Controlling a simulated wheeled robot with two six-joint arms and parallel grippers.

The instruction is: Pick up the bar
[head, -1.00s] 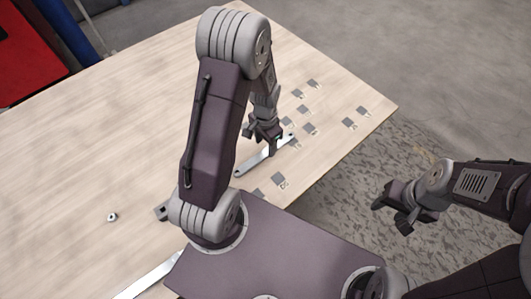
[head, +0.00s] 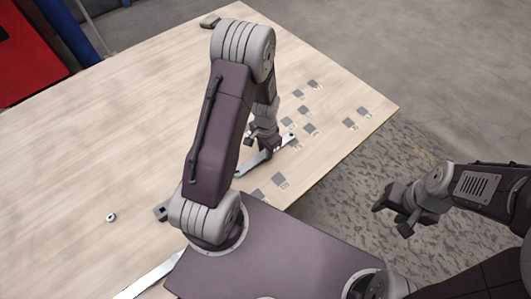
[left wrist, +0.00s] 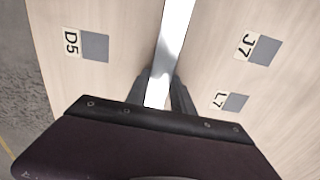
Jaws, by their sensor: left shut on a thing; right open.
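The bar (head: 255,161) is a long, flat, shiny metal strip near the right edge of the table, with a hole towards its far end. My left gripper (head: 265,142) is shut on it, around its middle part. In the left wrist view the bar (left wrist: 174,35) runs up from between the two dark fingers (left wrist: 164,92). I cannot tell whether the bar is clear of the tabletop. My right gripper (head: 391,218) is open and empty, off the table's right side above the floor.
Several grey square pads with labels (head: 309,129) lie around the bar on the wooden table (head: 110,150). A nut (head: 111,217) lies at the left. Another metal strip (head: 150,277) lies at the near edge. A dark piece (head: 210,21) is at the far edge.

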